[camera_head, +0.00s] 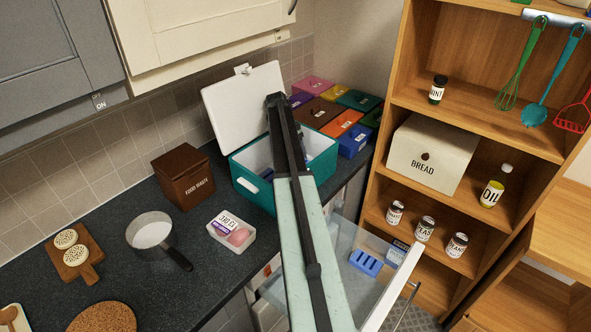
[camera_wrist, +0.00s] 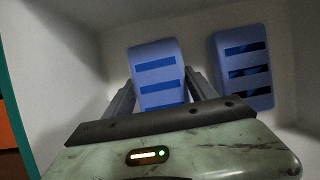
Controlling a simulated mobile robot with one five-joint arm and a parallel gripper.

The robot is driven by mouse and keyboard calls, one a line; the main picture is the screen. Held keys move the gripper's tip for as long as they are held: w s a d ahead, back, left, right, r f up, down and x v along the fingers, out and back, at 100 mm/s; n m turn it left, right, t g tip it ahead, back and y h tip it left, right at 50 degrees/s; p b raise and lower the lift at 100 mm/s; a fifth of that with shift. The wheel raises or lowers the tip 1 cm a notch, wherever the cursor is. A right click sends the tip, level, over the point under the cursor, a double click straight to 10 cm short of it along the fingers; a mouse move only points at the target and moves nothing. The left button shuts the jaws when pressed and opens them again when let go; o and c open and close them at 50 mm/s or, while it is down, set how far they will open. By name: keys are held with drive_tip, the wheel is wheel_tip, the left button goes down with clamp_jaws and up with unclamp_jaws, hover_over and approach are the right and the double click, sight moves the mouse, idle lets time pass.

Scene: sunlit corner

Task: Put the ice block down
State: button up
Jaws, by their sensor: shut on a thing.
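The ice block (camera_wrist: 156,62), light blue with darker blue slots, sits between the two fingers of my gripper (camera_wrist: 160,84) in the wrist view. My gripper is shut on it, inside the white interior of the teal cool box (camera_head: 252,192). I cannot tell whether the block touches the box floor. A second blue ice block (camera_wrist: 243,68) is just to the right, apart from the held one. In the head view my arm reaches down into the box and hides my gripper and most of the inside.
The white lid (camera_head: 240,100) is open against the wall. Below, an open clear drawer (camera_head: 398,285) holds another blue block (camera_head: 365,262). Shelves stand right.

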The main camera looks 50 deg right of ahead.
drive_tip(key=shift+f, duration=0.4)
drive_tip(key=o, duration=1.7)
drive_tip(key=shift+r, duration=0.1)
drive_tip(key=shift+r+p, duration=0.35)
drive_tip(key=p+v, duration=1.1)
drive_tip(key=shift+w+r, duration=0.15)
drive_tip(key=shift+r, duration=0.25)
